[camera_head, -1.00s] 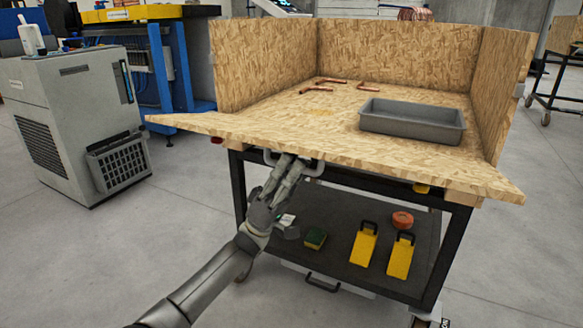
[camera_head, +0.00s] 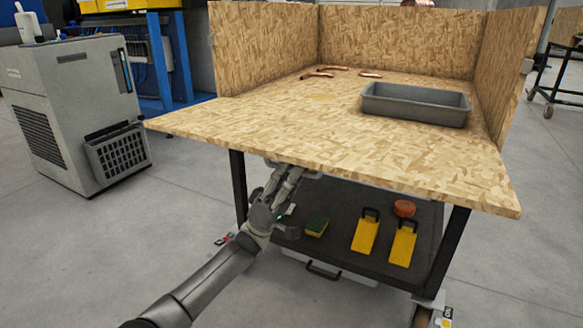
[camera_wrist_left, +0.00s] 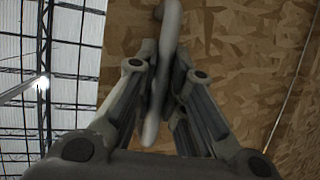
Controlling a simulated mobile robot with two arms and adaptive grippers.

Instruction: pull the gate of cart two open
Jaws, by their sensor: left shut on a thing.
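Cart two's gate (camera_head: 300,140) is the chipboard front panel, which lies folded outward, nearly in line with the cart's bed in the head view. My left gripper (camera_head: 287,172) is under the gate's front edge, reaching up from below. In the left wrist view the left gripper (camera_wrist_left: 160,85) is shut on the gate's grey handle (camera_wrist_left: 170,30), which runs between its fingers against the chipboard (camera_wrist_left: 235,50). In the head view the handle is mostly hidden by the gripper and the panel edge. My right gripper is not in view.
Chipboard walls (camera_head: 265,45) enclose the bed's back and sides. A grey tray (camera_head: 415,105) and several copper pieces (camera_head: 318,75) lie on the bed. A grey machine (camera_head: 70,110) stands left; the floor in front is clear.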

